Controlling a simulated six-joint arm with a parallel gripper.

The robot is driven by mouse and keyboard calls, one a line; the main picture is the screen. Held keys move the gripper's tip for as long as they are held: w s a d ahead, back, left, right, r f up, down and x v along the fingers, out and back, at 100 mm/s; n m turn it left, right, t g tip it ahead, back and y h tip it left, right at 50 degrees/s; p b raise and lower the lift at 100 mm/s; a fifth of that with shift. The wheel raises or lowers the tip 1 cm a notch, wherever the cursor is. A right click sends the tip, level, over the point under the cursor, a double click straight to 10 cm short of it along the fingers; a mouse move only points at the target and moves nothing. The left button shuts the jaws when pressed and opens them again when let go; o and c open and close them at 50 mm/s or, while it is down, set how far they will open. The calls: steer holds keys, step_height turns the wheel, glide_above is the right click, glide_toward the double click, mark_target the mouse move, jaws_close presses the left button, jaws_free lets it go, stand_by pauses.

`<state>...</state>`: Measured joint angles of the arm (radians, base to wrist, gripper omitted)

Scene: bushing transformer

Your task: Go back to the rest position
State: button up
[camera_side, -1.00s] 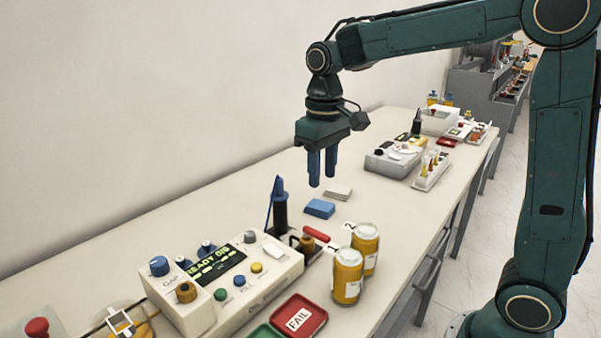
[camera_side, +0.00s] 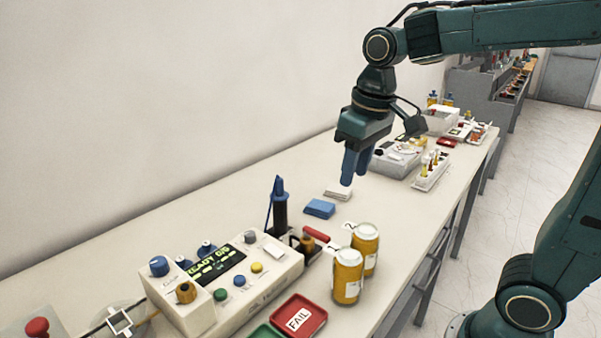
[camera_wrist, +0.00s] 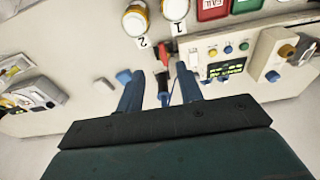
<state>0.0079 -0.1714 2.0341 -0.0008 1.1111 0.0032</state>
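My gripper (camera_side: 354,164) hangs above the bench, over the area behind the blue and white pads, with nothing between its fingers. The wrist view shows its two blue fingers (camera_wrist: 160,92) spread apart, with a clear gap between them. The bench top and a dark probe in its stand show far below through that gap. My gripper touches nothing on the bench.
A test box (camera_side: 220,285) with a green display reading READY stands at the front. Two amber cans (camera_side: 348,275), a red FAIL tray (camera_side: 299,317), a blue pad (camera_side: 319,208) and an upright blue-handled probe (camera_side: 280,205) are nearby. A grey instrument (camera_side: 393,160) sits farther back.

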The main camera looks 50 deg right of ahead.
steer(key=s+f+t, duration=0.2)
steer(key=s+t, duration=0.1)
steer(key=s, duration=1)
steer(key=shift+t, duration=0.3)
